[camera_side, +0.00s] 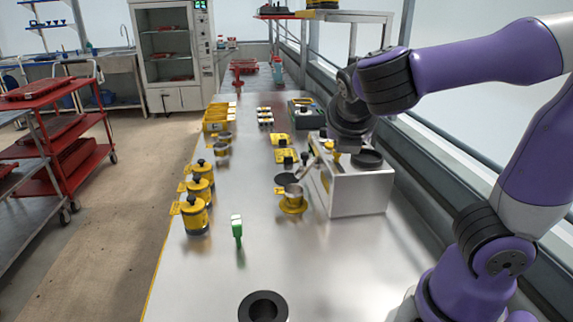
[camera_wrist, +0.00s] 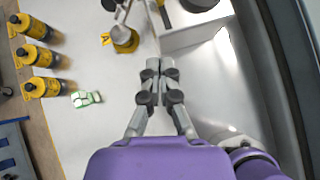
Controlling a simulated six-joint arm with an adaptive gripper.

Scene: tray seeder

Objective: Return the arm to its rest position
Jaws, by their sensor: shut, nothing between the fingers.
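My gripper (camera_wrist: 157,72) shows in the wrist view with its two fingers together and nothing between them. In the side view my purple arm reaches in from the right, and the wrist hangs above the white box-shaped machine (camera_side: 360,192). The fingertips are hard to make out there against the machine and the parts on its left. The machine also shows in the wrist view (camera_wrist: 196,38), at the upper right.
A metal cup on a yellow base (camera_side: 291,201) stands left of the machine. Several yellow jars with black knobs (camera_side: 195,215) line the bench's left edge. A green-and-white item (camera_side: 238,228) and a black ring (camera_side: 263,308) are nearer. A red cart (camera_side: 62,140) stands left.

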